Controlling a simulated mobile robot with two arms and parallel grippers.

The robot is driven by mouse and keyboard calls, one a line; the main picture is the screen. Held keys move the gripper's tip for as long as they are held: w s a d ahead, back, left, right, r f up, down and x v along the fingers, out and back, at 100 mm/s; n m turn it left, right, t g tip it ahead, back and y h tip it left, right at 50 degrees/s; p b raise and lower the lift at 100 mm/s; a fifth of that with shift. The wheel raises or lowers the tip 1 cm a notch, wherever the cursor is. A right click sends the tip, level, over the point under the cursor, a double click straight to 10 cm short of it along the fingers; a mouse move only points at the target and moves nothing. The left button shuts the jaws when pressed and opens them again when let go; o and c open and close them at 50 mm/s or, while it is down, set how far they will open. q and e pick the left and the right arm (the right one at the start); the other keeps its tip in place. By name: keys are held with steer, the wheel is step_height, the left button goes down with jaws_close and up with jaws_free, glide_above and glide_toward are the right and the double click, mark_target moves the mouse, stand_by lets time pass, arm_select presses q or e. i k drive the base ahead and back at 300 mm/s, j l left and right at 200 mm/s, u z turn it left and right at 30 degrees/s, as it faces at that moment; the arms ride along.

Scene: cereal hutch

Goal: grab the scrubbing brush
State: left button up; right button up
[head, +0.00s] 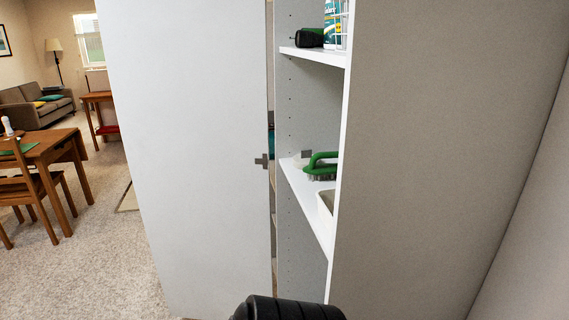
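A black rounded part of my own arm (288,309) shows at the bottom edge, below the shelves. No gripper fingers are visible, so neither gripper is in view.
The hutch's left door (190,150) stands open, and a wide panel (430,150) covers the right. The upper shelf (315,56) holds a dark object and a wire basket. Open carpet, table and sofa lie left.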

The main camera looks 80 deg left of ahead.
mark_target(313, 168)
steer(key=u, duration=2.35)
steer(key=j+z, duration=0.3)
steer(key=z, duration=0.2)
steer(key=j+z, duration=0.3)
steer(key=z, duration=0.2)
steer(key=k+j+z, duration=0.1)
steer(key=j+z, duration=0.15)
steer(key=z, duration=0.25)
